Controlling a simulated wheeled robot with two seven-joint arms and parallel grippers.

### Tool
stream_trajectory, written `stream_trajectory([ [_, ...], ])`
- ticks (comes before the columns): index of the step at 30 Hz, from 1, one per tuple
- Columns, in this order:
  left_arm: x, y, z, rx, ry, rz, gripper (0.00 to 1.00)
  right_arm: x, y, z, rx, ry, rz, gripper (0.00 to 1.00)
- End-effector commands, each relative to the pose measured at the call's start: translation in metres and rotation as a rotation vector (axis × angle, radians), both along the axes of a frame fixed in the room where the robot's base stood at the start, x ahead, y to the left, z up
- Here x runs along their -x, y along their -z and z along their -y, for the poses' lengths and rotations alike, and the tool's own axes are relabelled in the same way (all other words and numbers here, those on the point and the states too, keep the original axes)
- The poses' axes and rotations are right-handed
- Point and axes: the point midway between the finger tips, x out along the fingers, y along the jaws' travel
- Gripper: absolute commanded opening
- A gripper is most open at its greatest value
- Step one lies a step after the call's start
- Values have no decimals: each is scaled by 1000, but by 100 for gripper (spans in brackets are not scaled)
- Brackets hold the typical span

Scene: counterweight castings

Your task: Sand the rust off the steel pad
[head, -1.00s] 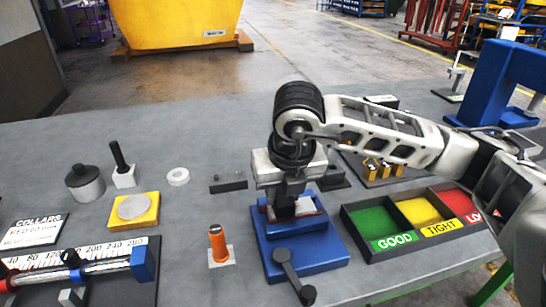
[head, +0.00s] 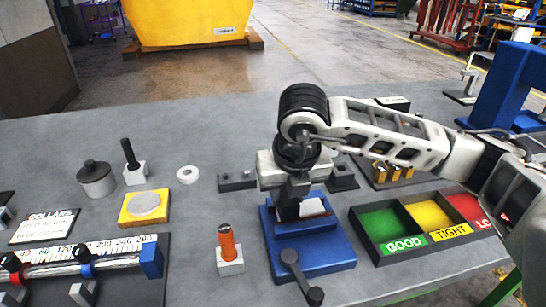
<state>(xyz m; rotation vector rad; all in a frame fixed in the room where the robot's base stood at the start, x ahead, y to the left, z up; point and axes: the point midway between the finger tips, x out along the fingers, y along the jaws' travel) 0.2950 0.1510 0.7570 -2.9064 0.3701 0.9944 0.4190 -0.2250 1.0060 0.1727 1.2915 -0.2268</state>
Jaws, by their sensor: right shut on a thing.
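My right gripper (head: 294,188) reaches in from the right and points down over the blue fixture (head: 315,250). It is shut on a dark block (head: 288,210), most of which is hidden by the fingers. The block is low over the steel pad (head: 313,207), apparently against it. The pad's visible part is pale grey at the right of the block; its left part is hidden. A dark crank handle (head: 300,275) is at the fixture's front. My left gripper is not in view.
An orange-handled tool (head: 227,243) stands left of the fixture. A dark tray (head: 420,225) with green, yellow and red compartments lies to the right. A yellow plate with a grey disc (head: 144,206) and a grey weight (head: 96,180) stand at left.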

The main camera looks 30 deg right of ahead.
Motion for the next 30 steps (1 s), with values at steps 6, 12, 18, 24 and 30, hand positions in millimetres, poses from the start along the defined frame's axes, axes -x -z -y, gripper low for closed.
stream_trajectory([
  [6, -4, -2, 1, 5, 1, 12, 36, 2, 1, -16, -2, 7, -1, 11],
  [12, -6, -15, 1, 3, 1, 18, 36, 1, -28, -15, -1, 7, 0, 11],
  [18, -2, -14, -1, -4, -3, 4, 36, 0, -47, -16, -1, 6, 1, 11],
  [24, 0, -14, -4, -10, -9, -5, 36, 0, -63, -16, -1, 6, 2, 11],
  [30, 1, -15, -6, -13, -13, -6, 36, 0, -78, -16, -1, 5, 1, 11],
])
